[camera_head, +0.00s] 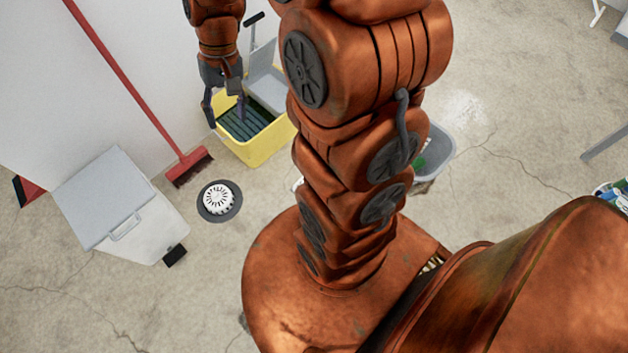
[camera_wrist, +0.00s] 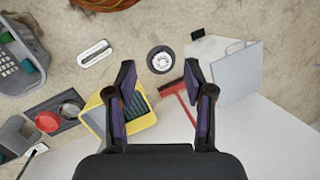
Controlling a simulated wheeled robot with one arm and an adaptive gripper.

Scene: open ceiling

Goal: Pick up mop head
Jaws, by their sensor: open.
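A round white ribbed piece on a dark disc (camera_head: 218,200) lies on the floor. It may be the mop head, but I cannot tell for certain. It also shows at the top centre of the wrist view (camera_wrist: 160,60), beyond my fingertips. My gripper (camera_head: 224,110) is open and empty, pointing down above the yellow bucket (camera_head: 243,152), behind and apart from the round piece. In the wrist view my gripper (camera_wrist: 160,75) has its two fingers spread wide with nothing between them.
A red broom (camera_head: 187,166) leans on the wall. A white lidded bin (camera_head: 150,232) stands left of the round piece. A grey bucket (camera_head: 437,150) is partly hidden behind my arm. A white rectangular item (camera_wrist: 93,53) lies on the floor. Floor in front is clear.

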